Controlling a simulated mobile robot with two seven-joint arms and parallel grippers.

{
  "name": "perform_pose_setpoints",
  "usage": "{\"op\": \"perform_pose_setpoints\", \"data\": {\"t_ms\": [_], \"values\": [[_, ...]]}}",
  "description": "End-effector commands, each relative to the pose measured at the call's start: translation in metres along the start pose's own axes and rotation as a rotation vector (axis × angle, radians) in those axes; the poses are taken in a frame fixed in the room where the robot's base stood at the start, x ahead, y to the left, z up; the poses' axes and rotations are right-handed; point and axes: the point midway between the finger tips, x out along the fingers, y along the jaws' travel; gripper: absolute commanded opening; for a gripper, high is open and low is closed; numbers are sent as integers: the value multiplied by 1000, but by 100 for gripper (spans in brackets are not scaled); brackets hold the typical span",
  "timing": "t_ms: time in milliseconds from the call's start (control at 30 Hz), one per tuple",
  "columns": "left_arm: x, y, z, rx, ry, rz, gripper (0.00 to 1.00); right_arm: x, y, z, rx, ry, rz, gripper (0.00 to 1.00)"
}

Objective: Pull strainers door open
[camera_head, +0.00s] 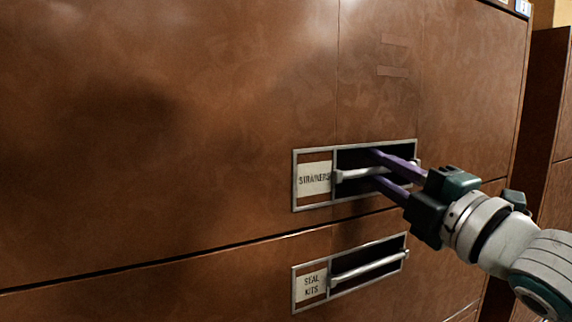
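The strainers door is a brown panel (200,130) with a metal-framed recess and a paper label (314,178) reading "STRAINERS". A pale bar handle (352,174) crosses the dark recess beside the label. My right gripper (375,167) reaches in from the right with two purple fingers apart. One finger is above the bar and the other below it, with their tips inside the recess. I see gaps between fingers and bar, though contact deeper in the recess cannot be told. The door looks flush with its surroundings. My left gripper is not in view.
Below a dark seam is another brown panel with a framed bar handle (368,267) and a label (311,285) reading "SEAL KITS". The cabinet's right edge shows at the right, with another brown unit (545,110) beyond it.

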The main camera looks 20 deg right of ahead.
Motion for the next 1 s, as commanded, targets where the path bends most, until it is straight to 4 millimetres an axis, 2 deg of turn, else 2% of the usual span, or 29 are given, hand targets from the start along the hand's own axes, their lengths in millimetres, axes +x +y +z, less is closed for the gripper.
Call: {"op": "perform_pose_setpoints", "data": {"t_ms": [33,233,1000], "values": [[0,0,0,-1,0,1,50,0,0,0,1,0,0,23],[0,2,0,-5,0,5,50,0,0,0,1,-1,0,0],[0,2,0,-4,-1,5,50,0,0,0,1,-1,-1,0]]}}
